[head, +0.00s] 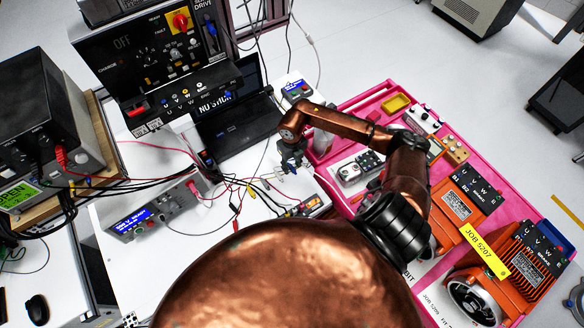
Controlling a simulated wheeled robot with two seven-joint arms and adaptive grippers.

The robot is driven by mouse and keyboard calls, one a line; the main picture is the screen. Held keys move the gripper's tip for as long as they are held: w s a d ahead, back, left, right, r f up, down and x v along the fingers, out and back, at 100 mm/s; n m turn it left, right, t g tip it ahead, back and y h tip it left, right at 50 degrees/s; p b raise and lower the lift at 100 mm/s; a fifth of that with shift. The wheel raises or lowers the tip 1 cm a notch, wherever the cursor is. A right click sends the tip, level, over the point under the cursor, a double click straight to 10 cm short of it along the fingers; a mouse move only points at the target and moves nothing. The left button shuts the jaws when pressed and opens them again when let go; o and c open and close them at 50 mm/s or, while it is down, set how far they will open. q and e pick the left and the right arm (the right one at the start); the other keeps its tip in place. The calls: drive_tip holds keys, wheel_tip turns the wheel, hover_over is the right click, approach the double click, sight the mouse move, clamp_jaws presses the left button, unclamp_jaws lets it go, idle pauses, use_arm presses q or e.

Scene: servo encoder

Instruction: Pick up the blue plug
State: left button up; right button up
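My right arm reaches in from the right, and my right gripper (291,166) points down over the white bench beside the tangle of thin leads. A small blue connector (88,182) shows at the far left, by the instrument's front. My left gripper is not in view.
A dark drive panel (150,60) and a laptop (236,128) stand behind the leads. A grey power supply (150,212) sits at the front left.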

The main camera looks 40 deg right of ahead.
sight(292, 168)
drive_tip(key=shift+c, duration=0.4)
clamp_jaws()
drive_tip(key=shift+r, duration=0.55)
wheel_tip(292, 168, up, 2)
drive_tip(key=shift+s+a+r+b, duration=0.1)
drive_tip(key=shift+r+b, duration=0.05)
drive_tip(key=shift+b, duration=0.3)
drive_tip(key=s+a+r+b, duration=0.1)
drive_tip(key=s+a+r, duration=0.7)
drive_tip(key=s, duration=0.3)
drive_tip(key=shift+r, duration=0.75)
